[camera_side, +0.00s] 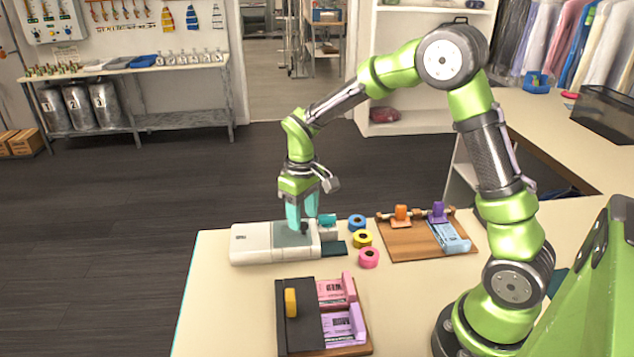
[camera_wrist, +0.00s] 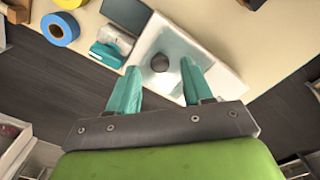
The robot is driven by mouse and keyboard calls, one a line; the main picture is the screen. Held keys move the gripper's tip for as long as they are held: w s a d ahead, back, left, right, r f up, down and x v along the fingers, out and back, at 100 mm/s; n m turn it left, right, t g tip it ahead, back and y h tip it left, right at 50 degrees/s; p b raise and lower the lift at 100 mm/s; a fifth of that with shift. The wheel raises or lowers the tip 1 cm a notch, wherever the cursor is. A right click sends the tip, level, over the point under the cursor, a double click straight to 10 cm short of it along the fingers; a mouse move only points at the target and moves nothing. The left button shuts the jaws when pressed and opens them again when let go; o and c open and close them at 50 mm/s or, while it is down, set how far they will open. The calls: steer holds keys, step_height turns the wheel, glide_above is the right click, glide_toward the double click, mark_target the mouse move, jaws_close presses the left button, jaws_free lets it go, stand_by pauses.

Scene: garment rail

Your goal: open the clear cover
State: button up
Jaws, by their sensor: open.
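The clear cover (camera_side: 284,240) is a see-through grey panel on top of a white machine (camera_side: 252,244) at the back left of the table. In the wrist view, the clear cover (camera_wrist: 179,48) carries a round dark knob (camera_wrist: 159,62). My gripper (camera_side: 302,222) points down over the cover, close to the knob. In the wrist view, the two teal fingers of my gripper (camera_wrist: 160,80) are apart, with the knob ahead between them. The fingers are empty. I cannot tell whether they touch the cover. The cover looks lowered flat on the machine.
Blue (camera_side: 357,222), yellow (camera_side: 362,239) and pink (camera_side: 368,258) tape rolls stand right of the machine. A teal-topped block (camera_side: 327,221) is beside it. The table's left front is clear.

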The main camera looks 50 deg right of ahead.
steer(key=shift+f, duration=0.95)
jaws_close()
